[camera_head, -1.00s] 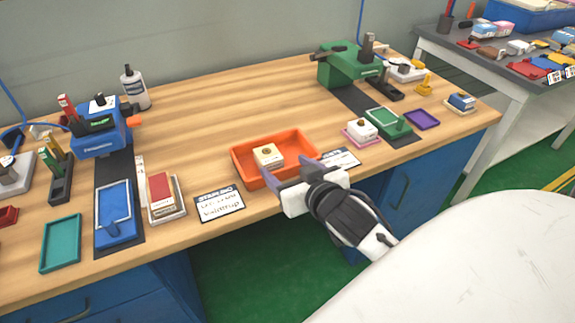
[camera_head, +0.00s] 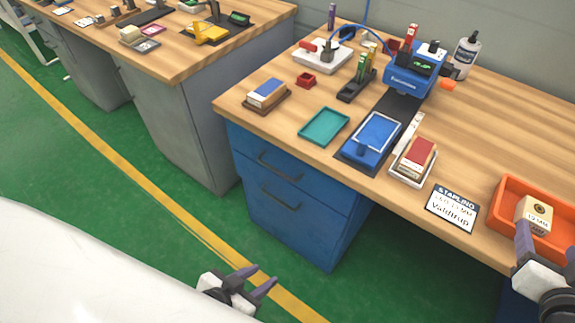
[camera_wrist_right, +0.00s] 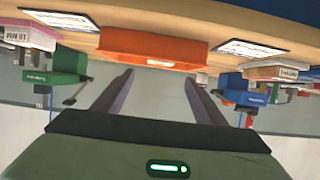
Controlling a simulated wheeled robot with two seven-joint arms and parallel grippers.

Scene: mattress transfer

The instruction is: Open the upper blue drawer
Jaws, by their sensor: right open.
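The upper blue drawer (camera_head: 245,155) is the top front of the blue cabinet under the wooden workbench, with a dark bar handle (camera_head: 278,169). It looks shut. A lower blue drawer (camera_head: 310,215) with its own handle sits below it. My left gripper (camera_head: 257,277) is low in the head view, in front of and below the drawers, apart from them. Its fingers are spread and empty. My right gripper (camera_wrist_right: 160,78) is open and empty in the right wrist view. In the head view it is partly cut off at the right edge, near the orange tray (camera_head: 503,207).
The workbench (camera_head: 300,90) carries a teal tray (camera_head: 324,126), a blue tray (camera_head: 372,138), a blue stapler machine (camera_head: 411,82) and a label card (camera_head: 452,207). A grey cabinet (camera_head: 170,130) stands left of the blue one. Green floor lies open before the drawers.

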